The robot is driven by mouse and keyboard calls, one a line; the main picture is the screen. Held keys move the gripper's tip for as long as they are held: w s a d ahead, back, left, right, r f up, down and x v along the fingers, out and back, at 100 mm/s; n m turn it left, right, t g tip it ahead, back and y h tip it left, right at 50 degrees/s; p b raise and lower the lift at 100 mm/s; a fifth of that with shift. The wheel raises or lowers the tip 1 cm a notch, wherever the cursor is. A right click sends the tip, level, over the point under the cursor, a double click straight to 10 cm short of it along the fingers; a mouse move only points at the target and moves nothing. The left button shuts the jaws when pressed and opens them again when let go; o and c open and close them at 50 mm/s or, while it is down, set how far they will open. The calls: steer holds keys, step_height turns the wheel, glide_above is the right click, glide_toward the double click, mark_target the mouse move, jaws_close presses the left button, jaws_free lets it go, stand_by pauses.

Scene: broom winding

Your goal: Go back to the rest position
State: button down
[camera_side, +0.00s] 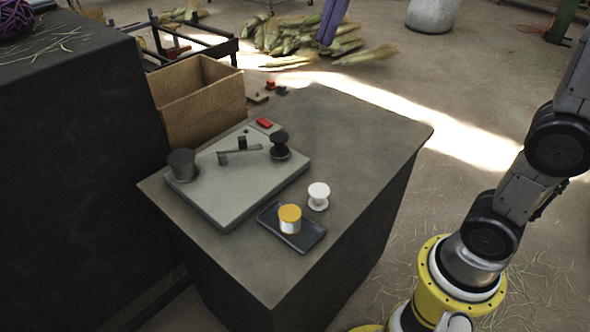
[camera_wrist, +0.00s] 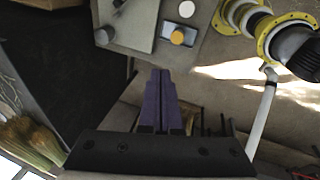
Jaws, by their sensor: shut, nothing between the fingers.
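My gripper (camera_side: 325,40) hangs at the top edge of the side view, its two purple fingers pointing down, well apart from the table. The wrist view shows the purple fingers (camera_wrist: 160,74) pressed together with nothing between them. The grey work table (camera_side: 350,125) holds a pale board (camera_side: 225,200) with a dark cylinder (camera_side: 182,165), a dark spool (camera_side: 279,146) and a small bar. A yellow-topped spool (camera_side: 290,217) stands in a dark tray (camera_side: 308,238). A white spool (camera_side: 319,196) stands beside the tray.
An open cardboard box (camera_side: 200,105) stands at the table's back left. A taller dark block (camera_side: 75,150) rises at the left, with a purple ball (camera_side: 14,18) on top. Broom bundles (camera_side: 290,38) lie on the floor behind. The table's right part is clear.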

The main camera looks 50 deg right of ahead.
steer(key=s+d+f+m+t+h, duration=0.1)
steer(key=s+d+f+m+t, duration=0.2)
steer(key=s+f+m, duration=1.4)
steer(key=shift+d+m+h, duration=0.2)
steer(key=shift+m+h, duration=0.2)
steer(key=shift+m, duration=0.8)
